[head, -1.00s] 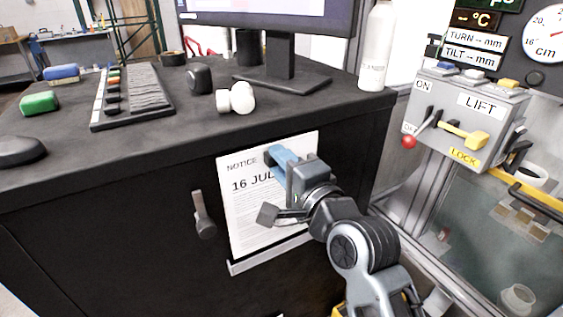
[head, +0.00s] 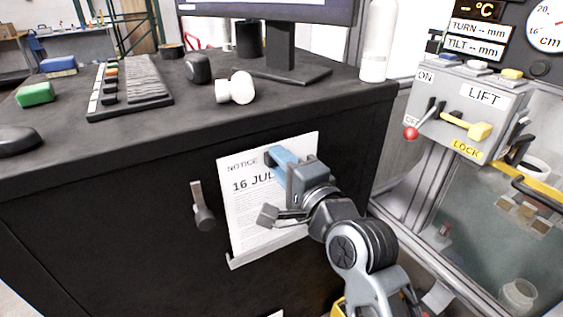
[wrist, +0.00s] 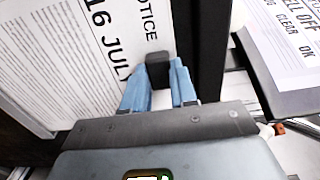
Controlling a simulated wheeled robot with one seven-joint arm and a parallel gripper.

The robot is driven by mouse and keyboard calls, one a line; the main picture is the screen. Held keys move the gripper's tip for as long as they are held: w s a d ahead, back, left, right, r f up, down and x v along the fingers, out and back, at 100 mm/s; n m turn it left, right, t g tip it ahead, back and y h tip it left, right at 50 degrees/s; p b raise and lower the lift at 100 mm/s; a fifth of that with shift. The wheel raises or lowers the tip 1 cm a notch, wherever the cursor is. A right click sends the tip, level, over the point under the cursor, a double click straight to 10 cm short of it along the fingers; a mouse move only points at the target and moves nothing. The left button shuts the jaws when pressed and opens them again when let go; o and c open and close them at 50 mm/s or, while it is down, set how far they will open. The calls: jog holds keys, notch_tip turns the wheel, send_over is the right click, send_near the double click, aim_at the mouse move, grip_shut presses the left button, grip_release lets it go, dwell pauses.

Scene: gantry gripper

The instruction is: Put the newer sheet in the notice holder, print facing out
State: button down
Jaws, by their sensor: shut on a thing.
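A white sheet (head: 250,215) printed "NOTICE" and "16 JUL" stands upright on the dark desk front, print facing out. It also shows in the wrist view (wrist: 50,65). My gripper (head: 276,157) is at the sheet's upper right, covering the end of the date. In the wrist view its blue fingers (wrist: 160,88) close around a small dark block (wrist: 158,70) beside the word "NOTICE". I cannot tell whether the block belongs to the sheet or the holder.
A grey handle (head: 203,210) sticks out left of the sheet. The desk top (head: 190,115) above carries a keyboard-like panel (head: 130,88), a white knobbed object (head: 236,88), a monitor (head: 270,12) and a bottle (head: 377,45). A lift control box (head: 465,108) stands at right.

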jog(key=shift+f+b, duration=0.55)
jog(key=shift+f, duration=0.35)
jog(key=c, duration=0.8)
grip_release()
jog(key=b+v, duration=0.1)
jog(key=v, duration=0.6)
jog(key=shift+s+d, duration=0.25)
jog(key=shift+s, duration=0.1)
jog(key=shift+f, duration=0.1)
jog(key=s+d+f+n+h, duration=0.1)
jog(key=s+d+f+h, duration=0.2)
jog(key=s+d+f, duration=0.45)
jog(key=s+d+f+n+h, duration=0.25)
jog(key=s+d+f, duration=0.25)
jog(key=s, duration=0.5)
jog(key=s+d+r+n+h, duration=0.1)
jog(key=s+d+n, duration=0.3)
jog(key=s, duration=0.7)
jog(key=s+d+r+n+h, duration=0.2)
jog(key=s+d+n+h, duration=0.1)
jog(key=s, duration=0.8)
jog(key=shift+s+d+n, duration=0.2)
jog(key=shift+d+n, duration=0.15)
jog(key=shift+d, duration=0.45)
